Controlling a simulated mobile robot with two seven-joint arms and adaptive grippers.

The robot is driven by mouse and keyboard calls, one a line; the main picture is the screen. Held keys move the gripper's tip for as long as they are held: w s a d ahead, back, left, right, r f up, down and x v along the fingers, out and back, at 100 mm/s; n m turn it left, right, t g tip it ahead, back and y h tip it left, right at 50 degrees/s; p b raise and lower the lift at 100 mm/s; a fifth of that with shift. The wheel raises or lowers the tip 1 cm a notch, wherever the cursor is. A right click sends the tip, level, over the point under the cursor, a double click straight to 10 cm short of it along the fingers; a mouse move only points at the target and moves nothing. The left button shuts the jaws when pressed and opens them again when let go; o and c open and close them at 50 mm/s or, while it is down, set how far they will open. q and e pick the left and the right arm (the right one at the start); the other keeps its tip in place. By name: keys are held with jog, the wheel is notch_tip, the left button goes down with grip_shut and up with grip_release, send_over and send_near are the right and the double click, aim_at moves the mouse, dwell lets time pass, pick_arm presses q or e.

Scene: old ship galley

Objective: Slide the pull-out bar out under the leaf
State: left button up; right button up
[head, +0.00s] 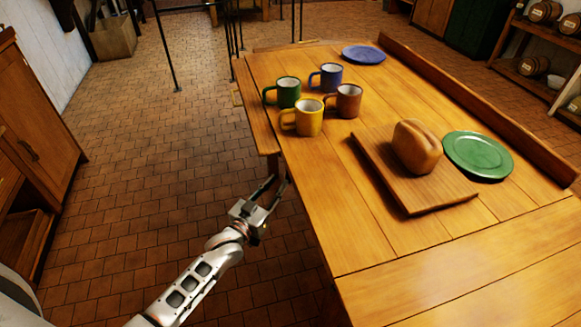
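The wooden table (331,205) fills the right half of the head view. A narrow wooden leaf (256,110) runs along the far part of its left edge. Below the leaf's near corner a short wooden piece (273,166) shows; I cannot tell whether it is the pull-out bar or a table leg. My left gripper (277,184) is beside the table's left edge, just below that corner. Its fingers are apart, and I see nothing held between them. Whether the fingertips touch the wood is unclear. My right gripper is out of view.
Several mugs, including a yellow one (309,118) and a green one (288,92), stand near the leaf. A bread loaf (417,147) on a board (388,178), a green plate (478,155) and a blue plate (364,54) are farther right. Tiled floor (150,170) is open left of the table.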

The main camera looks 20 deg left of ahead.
pick_arm(q)
jog(key=w+d+b, duration=0.1)
jog(key=w, duration=0.5)
jog(key=shift+w+d, duration=0.2)
jog(key=shift+w, duration=0.05)
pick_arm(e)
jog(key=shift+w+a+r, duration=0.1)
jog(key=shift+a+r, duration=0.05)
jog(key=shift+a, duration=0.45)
pick_arm(q)
grip_shut()
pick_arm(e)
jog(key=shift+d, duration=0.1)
